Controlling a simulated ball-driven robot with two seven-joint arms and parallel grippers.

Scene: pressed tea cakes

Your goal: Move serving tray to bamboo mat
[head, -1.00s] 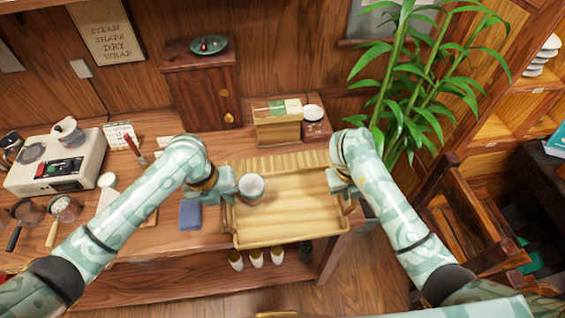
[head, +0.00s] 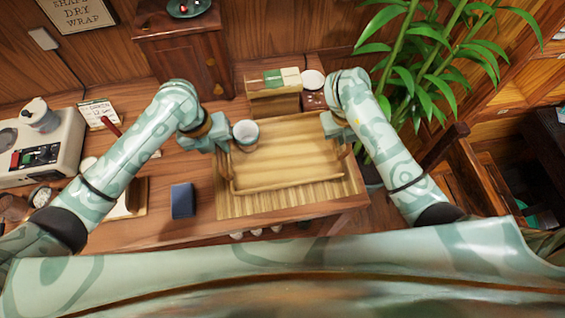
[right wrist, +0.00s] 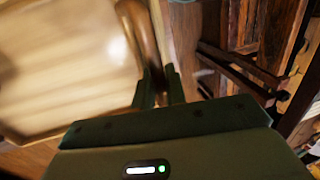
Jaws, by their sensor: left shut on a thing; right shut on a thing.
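The wooden serving tray (head: 285,165) is level above the bamboo mat (head: 290,203). The mat's slats show along the tray's near edge and right side. I cannot tell if the tray touches the mat. A pale round cup (head: 246,133) stands at the tray's far left corner. My left gripper (head: 220,146) is shut on the tray's left handle. My right gripper (head: 338,130) is shut on its right handle; the right wrist view shows its fingers (right wrist: 158,88) around the brown handle (right wrist: 140,40). The fingertips are partly hidden in the head view.
A blue block (head: 183,200) lies on the table left of the mat. A wooden box with a green label (head: 273,90) and a small white dish (head: 313,80) stand behind the tray. A potted plant (head: 420,75) rises at the back right. Bottles sit below the table's front edge.

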